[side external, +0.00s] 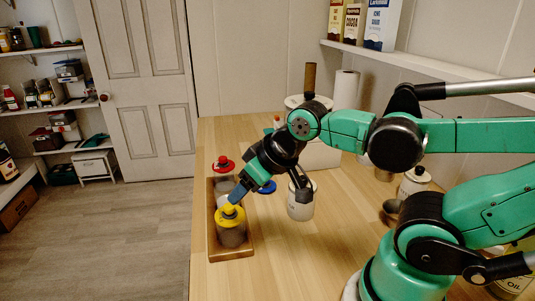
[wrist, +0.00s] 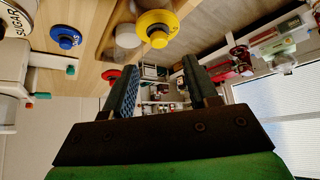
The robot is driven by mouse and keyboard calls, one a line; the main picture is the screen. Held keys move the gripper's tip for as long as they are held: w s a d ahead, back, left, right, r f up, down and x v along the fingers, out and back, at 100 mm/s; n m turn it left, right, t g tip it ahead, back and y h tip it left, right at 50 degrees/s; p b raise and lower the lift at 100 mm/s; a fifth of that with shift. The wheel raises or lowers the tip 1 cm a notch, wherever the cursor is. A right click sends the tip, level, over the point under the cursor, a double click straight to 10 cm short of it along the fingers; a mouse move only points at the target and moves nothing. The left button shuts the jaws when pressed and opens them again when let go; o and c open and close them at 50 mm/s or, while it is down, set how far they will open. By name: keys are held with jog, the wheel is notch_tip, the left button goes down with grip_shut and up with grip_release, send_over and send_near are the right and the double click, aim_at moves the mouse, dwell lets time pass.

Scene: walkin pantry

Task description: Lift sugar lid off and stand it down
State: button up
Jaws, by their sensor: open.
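A white canister marked SUGAR shows at the top left corner of the wrist view (wrist: 14,20). A white canister (side external: 300,208) stands on the counter in the side view, its top hidden behind a dark part of my arm. A blue knobbed lid (wrist: 66,38) lies beside the SUGAR canister; in the side view it is the blue disc (side external: 267,187). A yellow knobbed lid (side external: 231,214) sits on a clear jar (side external: 231,236) in the wooden tray. My gripper (wrist: 160,88) is open and empty. In the side view its fingers point down-left, close above the yellow lid; contact cannot be told.
The wooden tray (side external: 248,246) lies along the counter's left edge and also holds a pale jar (wrist: 127,36). A red lid (side external: 223,164) is at its far end. A dark-topped jar (side external: 414,181) stands at the right. Bare counter (side external: 285,264) lies in front.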

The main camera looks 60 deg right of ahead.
jog(key=o, duration=0.7)
jog(key=m+g, duration=0.7)
jog(key=m, duration=0.2)
send_over(304, 177)
jog(key=shift+w+a+f, duration=0.1)
jog(key=shift+f, duration=3.1)
